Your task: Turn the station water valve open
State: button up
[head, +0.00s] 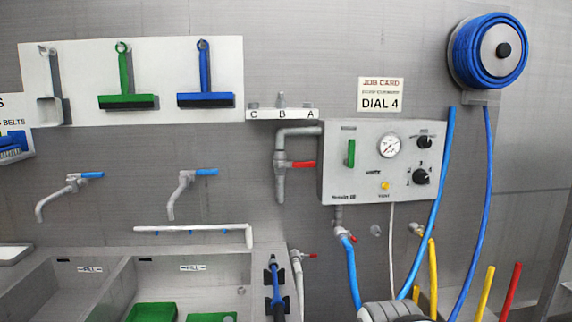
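A grey control box (332,185) hangs on the wall right of centre. On its left face is an upright green lever (351,153). Left of the box, a grey pipe (280,185) drops from an elbow and carries a valve with a red lever (302,164). This red lever lies level, pointing right, crosswise to the vertical pipe. Small red-handled taps also show below the box (349,239) and by the sink (308,255). No readable label shows which one is the station water valve. My gripper is not visible; a grey rounded part, likely my arm, shows at the bottom edge.
The box also bears a gauge (390,146), two black knobs (422,176) and a yellow button (385,186). A blue hose reel (487,52) hangs upper right, its hoses running down. A job card (381,95) reads DIAL 4. Sinks (95,290) stand lower left.

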aim_at(303, 163)
jog(key=i, duration=1)
jog(key=u, duration=0.05)
